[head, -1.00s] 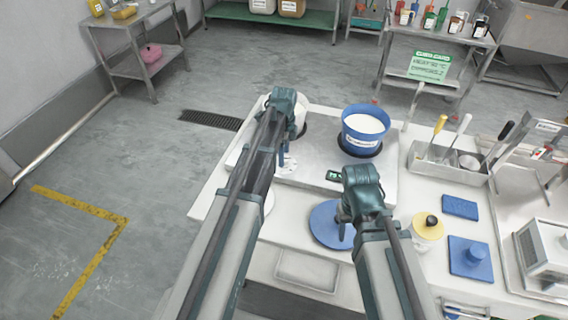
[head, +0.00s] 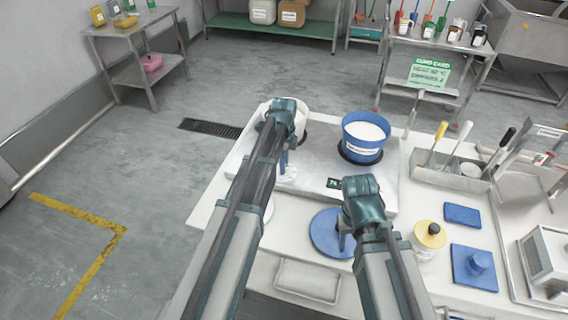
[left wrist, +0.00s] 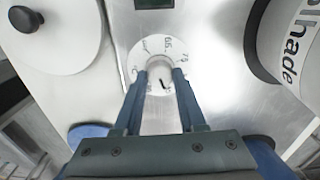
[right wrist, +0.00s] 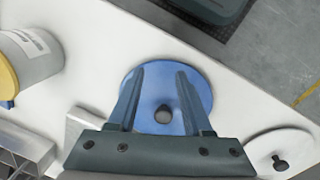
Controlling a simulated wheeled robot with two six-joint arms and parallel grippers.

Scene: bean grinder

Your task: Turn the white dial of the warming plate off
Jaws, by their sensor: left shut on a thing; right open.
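The warming plate (head: 318,165) is a pale metal slab with a small dark display (head: 334,183). Its white dial (head: 287,176) is at the front left, partly hidden by my left arm in the head view. In the left wrist view the dial's printed disc (left wrist: 146,48) shows around a white knob. My left gripper (left wrist: 160,78) is shut on that knob, one finger on each side. My right gripper (right wrist: 160,85) is open over a blue round lid (right wrist: 201,82), with the lid's black knob between its fingers. It also shows in the head view (head: 345,236).
A blue pot (head: 364,136) with white contents stands on the plate, right of my left gripper; a white pot (head: 299,119) is behind that gripper. A yellow-topped jar (head: 430,237), blue blocks (head: 474,268) and a utensil bin (head: 450,174) stand at the right.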

